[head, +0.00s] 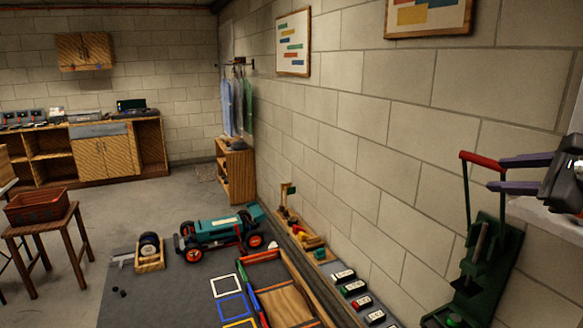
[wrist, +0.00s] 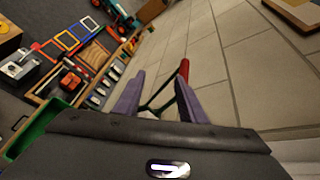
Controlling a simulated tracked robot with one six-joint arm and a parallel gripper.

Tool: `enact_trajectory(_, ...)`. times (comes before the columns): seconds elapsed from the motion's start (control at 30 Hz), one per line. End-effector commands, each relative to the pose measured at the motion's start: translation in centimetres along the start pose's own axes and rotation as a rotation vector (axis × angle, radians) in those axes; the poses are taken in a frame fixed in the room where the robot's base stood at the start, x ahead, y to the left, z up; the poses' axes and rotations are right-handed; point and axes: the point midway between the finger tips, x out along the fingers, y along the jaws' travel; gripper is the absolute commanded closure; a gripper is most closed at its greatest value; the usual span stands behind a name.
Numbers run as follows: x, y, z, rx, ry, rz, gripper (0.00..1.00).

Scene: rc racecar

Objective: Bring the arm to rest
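My gripper (head: 497,174) is at the right edge of the head view, raised beside the wall. Its two purple fingers are spread apart, with nothing clasped between them. In the wrist view my gripper (wrist: 160,77) shows the same gap. The red handle (head: 482,159) of a green lever press (head: 487,262) is close to the fingertips. In the wrist view the red handle (wrist: 184,68) shows just past the right finger, and dark lever bars show in the gap. I cannot tell whether a finger touches the handle.
A teal racecar (head: 218,230) sits on the dark mat, near a wooden box of wheels (head: 149,253). Coloured frames (head: 232,307) and a wooden tray (head: 283,304) lie nearer. Small labelled boxes (head: 353,288) line the wall. The brick wall (head: 400,130) is close beside my arm.

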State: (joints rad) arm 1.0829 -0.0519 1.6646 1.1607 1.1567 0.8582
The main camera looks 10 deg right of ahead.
Motion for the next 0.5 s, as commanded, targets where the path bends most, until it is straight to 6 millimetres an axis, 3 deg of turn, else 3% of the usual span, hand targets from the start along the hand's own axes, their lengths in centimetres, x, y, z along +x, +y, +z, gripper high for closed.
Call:
enact_trajectory(0.03, 1.0, 1.8, 1.4, -0.050, 0.000, 0.040, 0.63)
enact_trajectory(0.23, 3.5, 9.3, 5.1, -0.281, 0.014, 0.196, 0.63)
enact_trajectory(0.5, 4.6, 19.4, 8.7, -0.626, 0.001, 0.389, 0.63)
